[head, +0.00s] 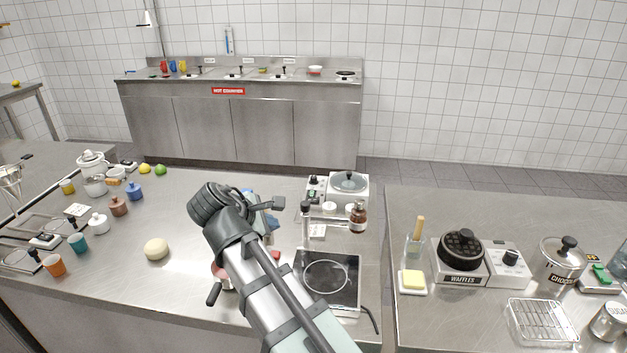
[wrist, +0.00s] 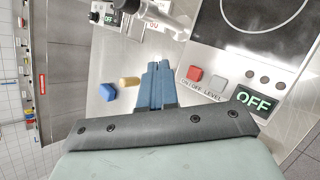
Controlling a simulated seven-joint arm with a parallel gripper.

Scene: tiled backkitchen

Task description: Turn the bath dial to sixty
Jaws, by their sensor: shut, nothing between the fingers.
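The bath (head: 348,188) looks like the white box with a round lidded pot at the back of the middle counter. Its control panel (head: 315,192), with small dark knobs, is on its left side. A panel with a dark knob and a green OFF display (wrist: 112,17) shows at the top edge of the wrist view, probably the same one. The dial's setting is too small to read. My gripper (wrist: 158,85) is shut and empty, its blue fingers together above the counter. In the head view my wrist largely hides the fingers, left of the bath and apart from it.
A black hob (head: 327,283) lies in front of the bath; its red button (wrist: 195,73) and OFF display (wrist: 254,99) are near my fingers. A brown bottle (head: 358,216) and a stand (head: 306,222) stand before the bath. A pale round ball (head: 157,249) lies left.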

